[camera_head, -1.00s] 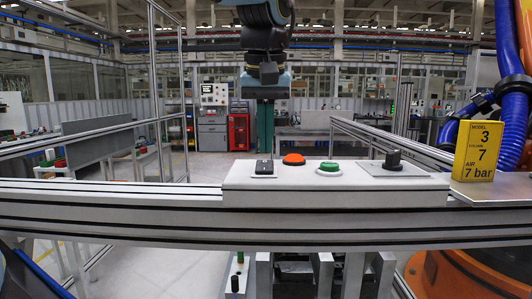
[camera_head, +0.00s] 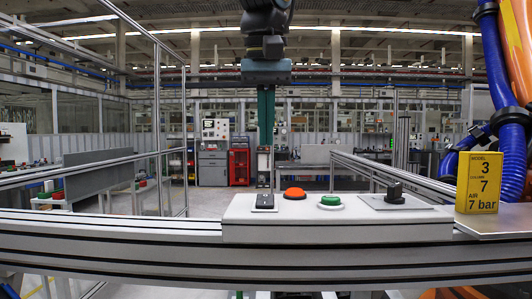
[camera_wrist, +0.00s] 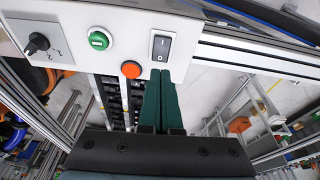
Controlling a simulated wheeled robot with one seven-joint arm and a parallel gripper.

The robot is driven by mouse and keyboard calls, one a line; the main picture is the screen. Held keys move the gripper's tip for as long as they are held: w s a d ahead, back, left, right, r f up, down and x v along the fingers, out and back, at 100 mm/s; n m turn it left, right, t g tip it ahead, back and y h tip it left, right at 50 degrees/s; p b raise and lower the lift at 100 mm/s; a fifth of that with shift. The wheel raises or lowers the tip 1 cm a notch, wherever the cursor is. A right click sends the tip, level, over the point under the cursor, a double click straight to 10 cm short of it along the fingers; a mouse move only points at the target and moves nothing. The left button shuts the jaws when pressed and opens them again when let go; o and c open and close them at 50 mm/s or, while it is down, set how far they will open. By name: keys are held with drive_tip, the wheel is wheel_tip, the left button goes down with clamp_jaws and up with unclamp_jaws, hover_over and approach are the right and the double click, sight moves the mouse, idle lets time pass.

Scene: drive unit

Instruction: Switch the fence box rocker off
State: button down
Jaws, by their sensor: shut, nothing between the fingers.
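The fence box (camera_head: 335,231) is a pale panel on the fence rail. Its black rocker (camera_head: 264,201) is at the left end, beside an orange button (camera_head: 294,193). In the wrist view the rocker (camera_wrist: 162,46) has I and O marks in a white frame; I cannot tell which side is pressed. My gripper (camera_head: 265,145) has green fingers, shut together and empty, pointing down above the rocker in the head view. In the wrist view the fingertips (camera_wrist: 165,72) appear just below the rocker's frame; I see no clear contact.
A green button (camera_head: 331,201) and a black selector knob (camera_head: 395,193) sit farther right on the box. A yellow sign (camera_head: 478,182) stands on the plate at right, near blue hoses (camera_head: 488,105). Fence rails (camera_head: 120,247) run across the front. The air above the box is open.

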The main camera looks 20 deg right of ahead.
sight(266, 196)
drive_tip(key=r+n+b, duration=0.1)
drive_tip(key=n+b, duration=0.2)
drive_tip(key=n, duration=0.2)
drive_tip(key=w+r+n+b, duration=0.1)
drive_tip(key=n+b, duration=0.2)
drive_tip(key=n, duration=0.3)
drive_tip(key=w+r+n+g+b, duration=0.1)
drive_tip(key=n+b, duration=0.2)
drive_tip(key=n, duration=0.3)
drive_tip(key=shift+d+r, duration=0.25)
drive_tip(key=shift+d, duration=0.15)
drive_tip(key=shift+f, duration=0.1)
drive_tip(key=f+b, duration=0.1)
drive_tip(key=f, duration=0.3)
drive_tip(key=w+f, duration=0.1)
drive_tip(key=f, duration=0.4)
drive_tip(key=w+d+f+b, duration=0.1)
drive_tip(key=f, duration=0.3)
drive_tip(key=shift+f+b, duration=0.35)
drive_tip(key=shift+w+r+y+p, duration=0.1)
drive_tip(key=shift+y+p, duration=0.2)
drive_tip(key=shift+p, duration=0.1)
